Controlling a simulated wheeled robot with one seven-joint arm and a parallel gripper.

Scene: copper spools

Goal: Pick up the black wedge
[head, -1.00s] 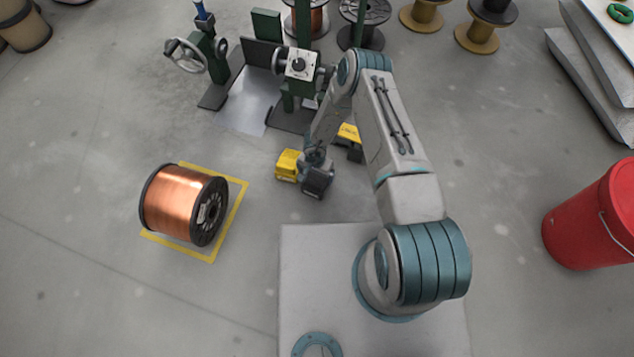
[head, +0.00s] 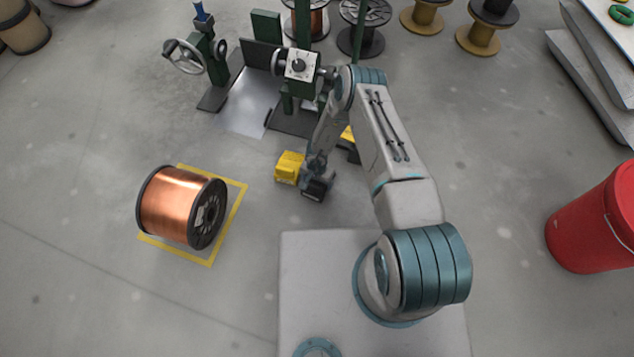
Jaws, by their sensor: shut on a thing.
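A black wedge (head: 316,191) shows as a dark block at the end of my arm, left of the picture's middle. My gripper (head: 315,178) reaches down over it and is shut on it. The arm's wrist hides part of the wedge and most of the fingers. I cannot tell whether the wedge touches the floor.
A yellow block (head: 289,167) is close on the left of my gripper. Another yellow and black thing (head: 348,134) is partly hidden behind the arm. A copper spool (head: 178,206) sits left in a yellow floor outline. A green machine (head: 301,88) stands behind. A red bucket (head: 597,221) is right.

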